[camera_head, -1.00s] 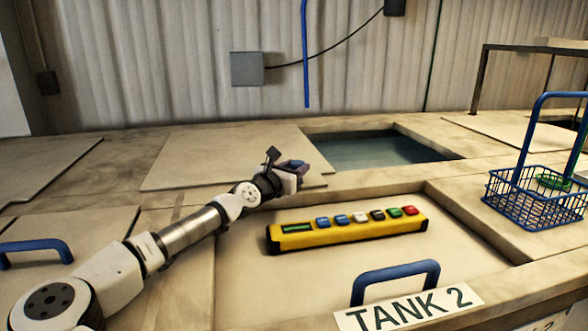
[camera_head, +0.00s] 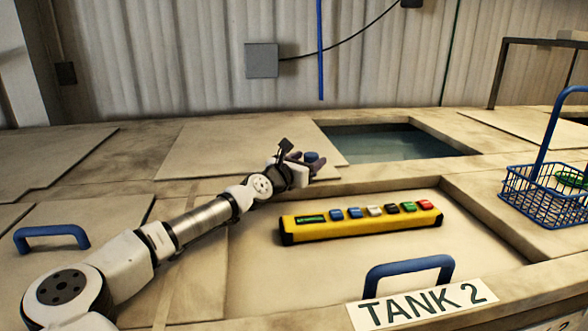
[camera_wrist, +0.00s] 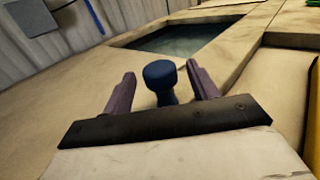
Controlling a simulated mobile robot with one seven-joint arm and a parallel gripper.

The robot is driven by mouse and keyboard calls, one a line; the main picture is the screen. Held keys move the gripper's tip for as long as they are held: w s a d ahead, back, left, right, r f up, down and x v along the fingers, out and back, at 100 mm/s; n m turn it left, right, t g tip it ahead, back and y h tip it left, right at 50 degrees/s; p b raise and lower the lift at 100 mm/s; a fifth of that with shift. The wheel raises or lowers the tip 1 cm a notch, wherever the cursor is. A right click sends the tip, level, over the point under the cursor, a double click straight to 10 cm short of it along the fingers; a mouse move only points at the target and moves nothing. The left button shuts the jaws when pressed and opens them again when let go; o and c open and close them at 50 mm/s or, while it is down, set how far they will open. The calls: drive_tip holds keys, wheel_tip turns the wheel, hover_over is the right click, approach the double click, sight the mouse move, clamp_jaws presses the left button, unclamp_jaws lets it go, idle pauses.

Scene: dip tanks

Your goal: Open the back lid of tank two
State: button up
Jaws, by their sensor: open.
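The back lid of tank two (camera_head: 235,145) is a flat beige panel lying to the left of the dark water opening (camera_head: 390,143). The opening is largely uncovered, and the lid's right edge lies along its left side. A blue round knob (camera_head: 312,157) stands near the lid's right end. My gripper (camera_head: 305,165) is at this knob. In the wrist view the blue knob (camera_wrist: 160,80) stands upright between my two spread fingers (camera_wrist: 162,88), with a visible gap on each side. My gripper is open and holds nothing.
A yellow control bar (camera_head: 362,220) with coloured buttons lies on the front lid, behind its blue handle (camera_head: 408,268) and the TANK 2 label (camera_head: 422,303). A blue wire basket (camera_head: 545,195) stands at the right. Another blue handle (camera_head: 50,236) is at the left.

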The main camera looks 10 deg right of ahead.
drive_tip(key=b+v, duration=0.3)
drive_tip(key=v, duration=1)
drive_tip(key=shift+b, duration=0.4)
drive_tip(key=shift+a, duration=0.1)
drive_tip(key=shift+s, duration=0.1)
